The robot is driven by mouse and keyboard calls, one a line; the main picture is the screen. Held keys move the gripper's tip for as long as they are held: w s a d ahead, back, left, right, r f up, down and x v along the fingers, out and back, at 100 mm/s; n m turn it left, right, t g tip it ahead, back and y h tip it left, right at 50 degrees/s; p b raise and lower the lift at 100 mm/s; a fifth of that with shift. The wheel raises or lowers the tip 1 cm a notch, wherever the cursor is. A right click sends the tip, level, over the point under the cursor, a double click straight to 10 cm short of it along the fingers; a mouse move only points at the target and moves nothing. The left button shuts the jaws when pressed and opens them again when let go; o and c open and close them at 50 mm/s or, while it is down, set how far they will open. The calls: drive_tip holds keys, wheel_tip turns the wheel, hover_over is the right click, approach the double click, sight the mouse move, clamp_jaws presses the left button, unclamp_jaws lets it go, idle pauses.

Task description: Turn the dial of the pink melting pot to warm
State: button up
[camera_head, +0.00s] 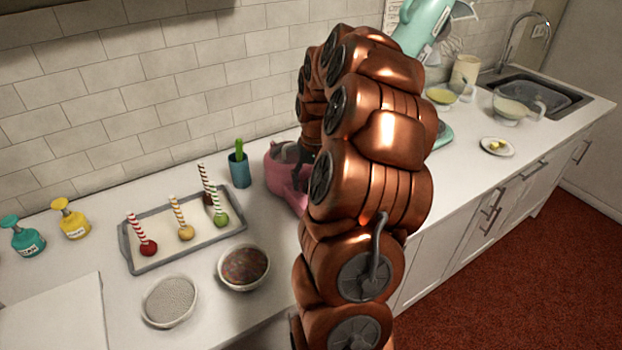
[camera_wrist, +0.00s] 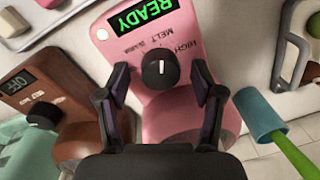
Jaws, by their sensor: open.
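The pink melting pot (camera_wrist: 180,100) fills the middle of the wrist view, seen upside down. Its display (camera_wrist: 143,15) reads READY in green. Its black dial (camera_wrist: 160,68) carries a short white mark, roughly upright in the picture. HIGH and MELT are readable beside the dial, with a smaller, blurred label to their left. My gripper (camera_wrist: 161,82) is open, one finger on each side of the dial, apparently not touching it. In the head view the pink pot (camera_head: 279,170) is partly hidden behind my arm, and the dial is not visible.
A brown pot (camera_wrist: 50,105) with an OFF display stands beside the pink one in the wrist view. A blue cup (camera_wrist: 258,113) with a green-handled tool is on the other side. A tray (camera_head: 137,257) of cake pops and a bowl of sprinkles (camera_head: 243,267) are on the counter.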

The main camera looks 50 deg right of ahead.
drive_tip(key=shift+c, duration=0.4)
drive_tip(key=c, duration=1.1)
drive_tip(key=shift+o, duration=0.2)
drive_tip(key=shift+f+b, duration=0.1)
drive_tip(key=shift+b, duration=0.25)
drive_tip(key=shift+w+n+b, duration=0.1)
drive_tip(key=shift+n+b, duration=0.6)
drive_tip(key=shift+f+n+b, duration=0.1)
drive_tip(key=shift+n+b, duration=1.1)
drive_tip(key=n+b, duration=0.2)
drive_tip(key=n, duration=0.1)
drive_tip(key=shift+r+n+b, duration=0.2)
drive_tip(key=shift+n+b, duration=0.1)
drive_tip(key=shift+n, duration=1.1)
drive_tip(key=shift+g, duration=0.3)
